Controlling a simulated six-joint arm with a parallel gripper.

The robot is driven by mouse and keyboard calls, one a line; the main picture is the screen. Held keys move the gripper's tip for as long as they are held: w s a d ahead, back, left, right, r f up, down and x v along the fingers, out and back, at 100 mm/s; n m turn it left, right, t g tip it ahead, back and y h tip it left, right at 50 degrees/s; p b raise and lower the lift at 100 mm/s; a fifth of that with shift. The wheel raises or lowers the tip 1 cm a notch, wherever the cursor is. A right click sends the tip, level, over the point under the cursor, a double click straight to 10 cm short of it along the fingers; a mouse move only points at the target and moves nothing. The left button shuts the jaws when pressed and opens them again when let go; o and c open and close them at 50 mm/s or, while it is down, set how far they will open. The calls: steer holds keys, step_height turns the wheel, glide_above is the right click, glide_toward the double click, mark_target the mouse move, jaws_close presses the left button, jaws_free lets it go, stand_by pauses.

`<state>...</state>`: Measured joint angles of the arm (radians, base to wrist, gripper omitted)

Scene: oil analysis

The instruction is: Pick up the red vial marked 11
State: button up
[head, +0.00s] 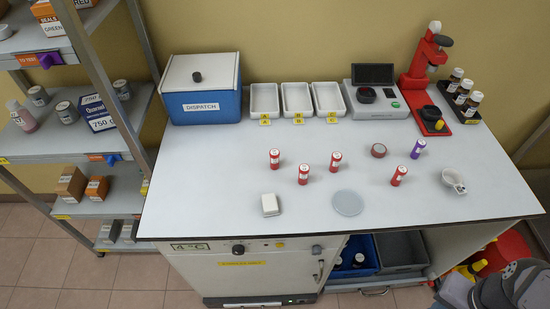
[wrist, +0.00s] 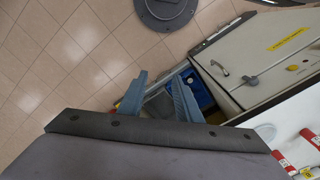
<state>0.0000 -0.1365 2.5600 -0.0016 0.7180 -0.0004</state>
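Trays, a blue dispatch box (head: 202,105) and instruments line the back.

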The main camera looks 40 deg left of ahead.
steer(key=shift+o, duration=0.6)
steer(key=shift+o, duration=1.2)
